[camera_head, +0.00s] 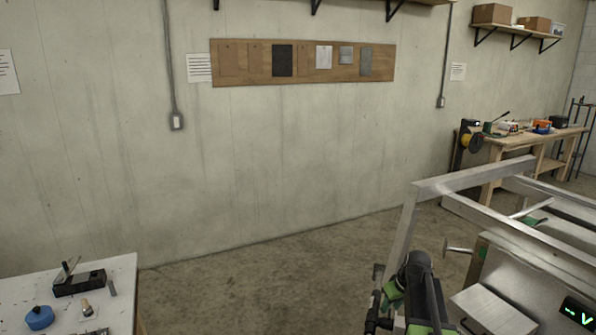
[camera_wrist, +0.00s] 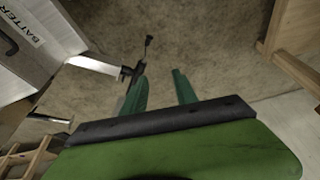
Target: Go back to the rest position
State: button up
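My gripper (camera_wrist: 159,78) shows in the wrist view with two green fingers standing apart. Bare concrete floor is visible between them, and nothing is held. The fingers point down towards the floor, with a black clamp-like part (camera_wrist: 130,73) close by the left finger; I cannot tell whether they touch. In the head view, a dark cylinder with green parts stands at the bottom right in front of the trailer frame; I cannot tell for sure whether it is my arm.
An aluminium trailer frame (camera_head: 400,240) stands at the right. A white-topped table (camera_head: 118,290) with tools is at the lower left, and a wooden workbench (camera_head: 515,145) at the back right. A grey box labelled "BATTER" (camera_wrist: 35,50) is near my gripper. Floor (camera_head: 270,285) between is clear.

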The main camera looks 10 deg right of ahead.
jog(key=s+a+n+g, duration=0.1)
jog(key=s+a, duration=0.2)
jog(key=a, duration=1.3)
jog(key=s+a+f+m+g, duration=0.1)
jog(key=s+a+m+g, duration=0.1)
jog(key=s+a, duration=0.6)
jog(key=s+m, duration=0.1)
jog(key=s, duration=0.2)
jog(key=shift+s+g+h, duration=0.3)
jog(key=shift+s, duration=0.05)
jog(key=shift+f, duration=0.1)
